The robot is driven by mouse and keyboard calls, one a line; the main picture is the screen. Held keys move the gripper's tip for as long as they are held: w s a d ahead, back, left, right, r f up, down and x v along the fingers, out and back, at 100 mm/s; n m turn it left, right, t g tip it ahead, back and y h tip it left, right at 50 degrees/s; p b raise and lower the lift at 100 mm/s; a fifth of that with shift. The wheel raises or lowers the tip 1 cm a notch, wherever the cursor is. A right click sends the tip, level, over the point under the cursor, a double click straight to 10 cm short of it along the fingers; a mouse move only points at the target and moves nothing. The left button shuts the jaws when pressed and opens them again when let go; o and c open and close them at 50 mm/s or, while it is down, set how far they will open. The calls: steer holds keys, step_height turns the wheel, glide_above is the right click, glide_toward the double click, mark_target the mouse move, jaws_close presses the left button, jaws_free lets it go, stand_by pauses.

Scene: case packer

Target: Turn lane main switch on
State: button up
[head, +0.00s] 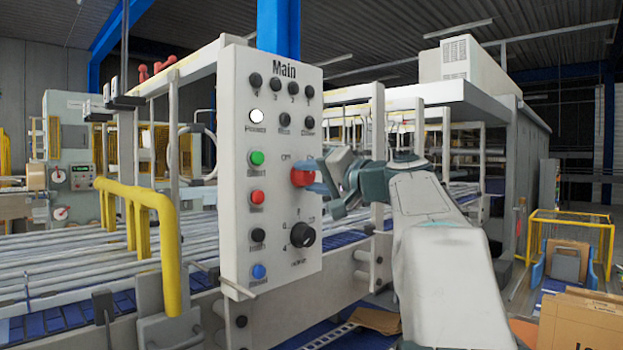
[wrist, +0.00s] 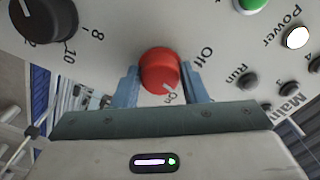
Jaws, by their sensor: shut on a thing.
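The control panel labelled Main (head: 275,120) stands upright in the middle of the head view. The red rotary switch (head: 302,177) with Off and On marks sits on its right side; in the wrist view the red switch (wrist: 160,72) is at the centre. My gripper (head: 316,182) reaches in from the right, and its blue fingers (wrist: 160,88) stand on both sides of the red knob, shut on it. The white pointer line on the knob appears directed near the On label. The Power lamp (head: 256,115) looks bright white.
A black numbered dial (head: 302,235) sits just below the red switch. Green, red, black and blue buttons run down the panel's left column. A yellow rail (head: 165,215) and roller conveyor (head: 60,250) are at left. Cardboard boxes (head: 585,320) stand at lower right.

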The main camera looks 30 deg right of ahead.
steer(key=m, duration=0.3)
steer(key=shift+m+p, duration=0.3)
steer(key=shift+p, duration=0.1)
steer(key=shift+m+p, duration=0.5)
steer(key=shift+m, duration=1.1)
steer(key=o, duration=1)
steer(key=shift+s, duration=0.1)
steer(key=b+v, duration=0.2)
steer(key=v, duration=1.1)
steer(key=shift+s+d+r, duration=0.1)
steer(key=shift+s, duration=0.25)
